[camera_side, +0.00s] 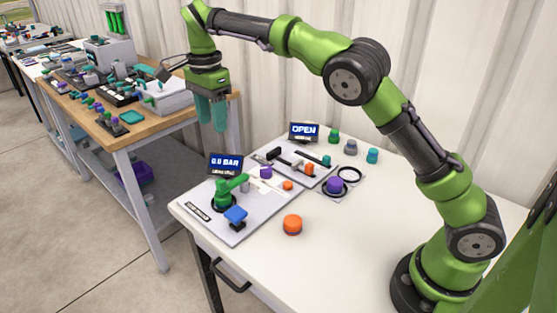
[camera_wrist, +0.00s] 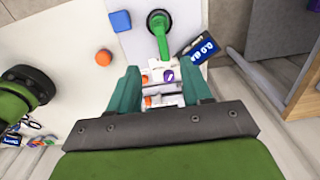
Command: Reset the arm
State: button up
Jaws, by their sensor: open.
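My green arm is raised over the white table (camera_side: 330,255). My gripper (camera_side: 218,118) points down with teal fingers, high above the back left of the table. In the wrist view my gripper (camera_wrist: 168,85) has its two fingers apart, with nothing between them at finger height. Below it are a grey board (camera_side: 250,225) with a green lever valve (camera_side: 230,188), a blue square knob (camera_side: 236,215) and a "0.0 BAR" display (camera_side: 226,165). The lever valve (camera_wrist: 160,35) and blue knob (camera_wrist: 121,20) also show in the wrist view.
A second panel (camera_side: 295,165) carries an "OPEN" display (camera_side: 303,131). An orange cap (camera_side: 292,225) lies on the table. Green (camera_side: 333,136), grey (camera_side: 350,146) and teal (camera_side: 372,155) caps stand behind. A purple cap (camera_side: 334,185) is on a small plate. A wooden bench (camera_side: 150,120) stands left.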

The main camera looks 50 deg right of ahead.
dwell(0.3)
jog(key=s+d+n+t, duration=0.2)
jog(key=s+n, duration=0.2)
jog(key=s, duration=0.5)
jog(key=s+d+n+t+y, duration=0.1)
jog(key=s+n, duration=0.4)
jog(key=s, duration=0.5)
jog(key=s+d+n+t+y, duration=0.1)
jog(key=s+d+n+t, duration=0.2)
jog(key=s, duration=0.6)
jog(key=shift+s+d+n+t, duration=0.25)
jog(key=shift+n+t, duration=0.35)
jog(key=shift+n, duration=0.5)
jog(key=shift+o, duration=0.5)
